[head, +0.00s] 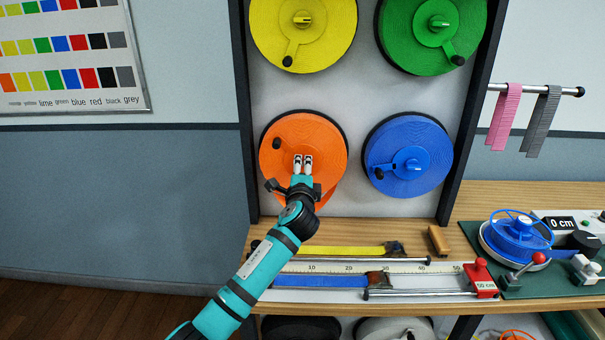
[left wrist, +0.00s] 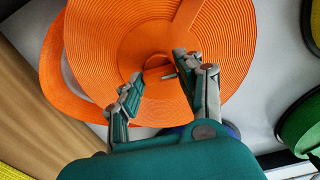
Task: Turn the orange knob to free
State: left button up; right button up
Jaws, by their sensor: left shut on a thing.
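The orange reel (head: 318,128) is the lower left of the four strap reels on the wall board. My left gripper (head: 303,158) reaches up to its middle and hides the knob in the head view. In the left wrist view, the fingers of my left gripper (left wrist: 150,82) stand on either side of the reel's centre, where the small orange knob (left wrist: 157,68) shows partly. The fingers are shut on the knob. Its exact angle and any setting marks cannot be made out. My right gripper is not in view.
The yellow reel (head: 270,30), green reel (head: 400,40) and blue reel (head: 440,140) are close by. A dark frame edges the board. Below, the bench holds a ruler (head: 340,268), yellow and blue straps and a blue spool device (head: 520,232).

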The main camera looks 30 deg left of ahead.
pick_arm(q)
jog(key=shift+n, duration=0.5)
jog(key=o, duration=1.2)
jog(key=shift+c, duration=0.2)
jog(key=v, duration=1.2)
jog(key=shift+a, duration=0.1)
